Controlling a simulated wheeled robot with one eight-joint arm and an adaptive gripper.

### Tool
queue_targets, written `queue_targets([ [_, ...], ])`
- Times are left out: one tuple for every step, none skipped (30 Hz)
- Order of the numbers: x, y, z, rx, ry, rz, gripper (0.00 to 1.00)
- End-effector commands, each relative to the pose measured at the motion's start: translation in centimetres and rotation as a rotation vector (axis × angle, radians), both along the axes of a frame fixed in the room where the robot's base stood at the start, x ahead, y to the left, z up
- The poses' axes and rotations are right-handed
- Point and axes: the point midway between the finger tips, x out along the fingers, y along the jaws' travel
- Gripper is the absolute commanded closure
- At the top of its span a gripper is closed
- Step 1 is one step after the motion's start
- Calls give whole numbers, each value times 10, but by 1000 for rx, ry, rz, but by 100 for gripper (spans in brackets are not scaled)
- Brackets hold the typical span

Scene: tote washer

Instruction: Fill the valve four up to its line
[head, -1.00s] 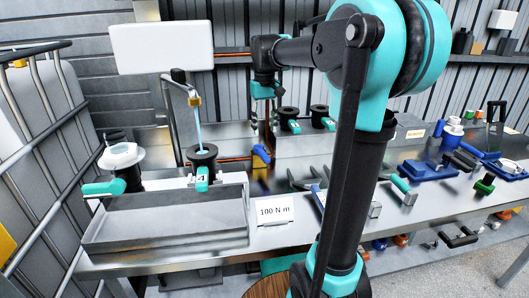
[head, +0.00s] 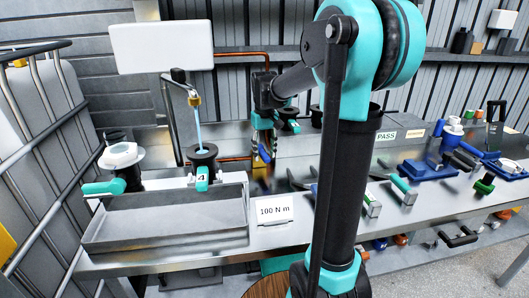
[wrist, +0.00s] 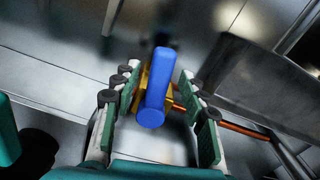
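Valve four (head: 203,154) is a dark upright cylinder with a teal handle and a "4" tag, at the rear edge of the tray. A pale blue water stream (head: 198,132) falls from the brass-tipped spout (head: 194,100) into its open top. Its fill line and water level cannot be made out. A blue lever (head: 264,153) on a brass tap body stands right of the valve. My gripper (head: 264,138) is lowered at the lever. In the wrist view the blue lever (wrist: 156,95) lies between my open fingers, with gaps on both sides.
A grey tray (head: 165,238) lies in front of valve four. A white-topped valve (head: 121,157) stands left, and another valve (head: 288,122) stands behind my gripper. A "100 N m" card (head: 275,211) and tools lie on the bench. A copper pipe (wrist: 245,130) runs near the lever.

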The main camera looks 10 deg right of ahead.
Motion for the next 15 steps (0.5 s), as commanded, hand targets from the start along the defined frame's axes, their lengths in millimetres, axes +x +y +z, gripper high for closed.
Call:
queue_targets([
  [0, 0, 0, 0, 0, 0, 63],
  [0, 0, 0, 0, 0, 0, 67],
  [0, 0, 0, 0, 0, 0, 72],
  [0, 0, 0, 0, 0, 0, 76],
  [0, 0, 0, 0, 0, 0, 79],
  [0, 0, 0, 0, 0, 0, 84],
  [0, 0, 0, 0, 0, 0, 88],
  [0, 0, 0, 0, 0, 0, 92],
  [0, 0, 0, 0, 0, 0, 97],
  [0, 0, 0, 0, 0, 0, 100],
  [0, 0, 0, 0, 0, 0, 100],
  [0, 0, 0, 0, 0, 0, 100],
  [0, 0, 0, 0, 0, 0, 100],
  [0, 0, 0, 0, 0, 0, 100],
  [0, 0, 0, 0, 0, 0, 100],
])
